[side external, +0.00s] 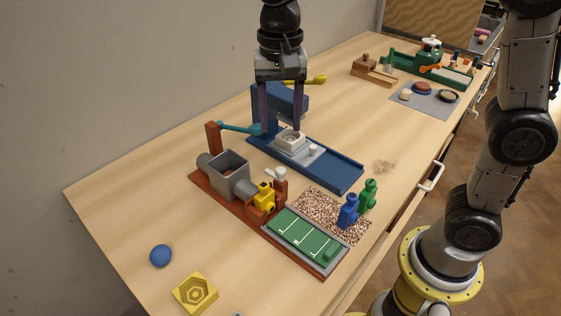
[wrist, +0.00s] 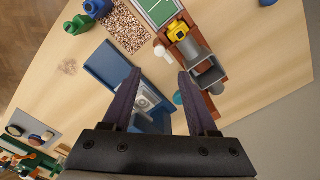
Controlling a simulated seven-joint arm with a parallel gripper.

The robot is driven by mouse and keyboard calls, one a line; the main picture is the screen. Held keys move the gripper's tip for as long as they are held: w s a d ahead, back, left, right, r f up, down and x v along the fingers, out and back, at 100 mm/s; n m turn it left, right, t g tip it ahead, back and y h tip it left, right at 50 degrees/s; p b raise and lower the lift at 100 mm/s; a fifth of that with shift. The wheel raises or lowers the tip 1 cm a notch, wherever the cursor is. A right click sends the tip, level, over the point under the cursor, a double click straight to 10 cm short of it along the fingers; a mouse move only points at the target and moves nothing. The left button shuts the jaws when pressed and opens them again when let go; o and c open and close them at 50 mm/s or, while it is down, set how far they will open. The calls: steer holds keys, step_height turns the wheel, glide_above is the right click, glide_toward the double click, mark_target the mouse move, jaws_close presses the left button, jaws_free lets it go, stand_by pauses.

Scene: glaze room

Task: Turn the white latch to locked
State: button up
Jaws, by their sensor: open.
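A small white piece with a rounded head (side external: 276,173) stands at the red-brown machine, beside its yellow part. It also shows in the wrist view (wrist: 160,51). It looks like the white latch, but its lock position cannot be read. My gripper (side external: 281,129) points down over the blue press, its dark fingers open and wide apart. In the wrist view my gripper (wrist: 160,73) has nothing between its fingertips. A white square block (side external: 290,141) sits low on the blue press, below and between the fingers in the side view. The gripper is apart from the white piece.
The red-brown machine (side external: 241,202) has a grey hopper (side external: 229,171) and a green ruled bed (side external: 305,234). Blue (side external: 348,211) and green (side external: 367,195) bottles stand near the front edge. The left tabletop is mostly clear.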

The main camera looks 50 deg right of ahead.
mark_target(280, 169)
step_height(280, 169, down, 11)
steer(key=shift+f, duration=0.1)
stand_by(0.3)
jaws_close()
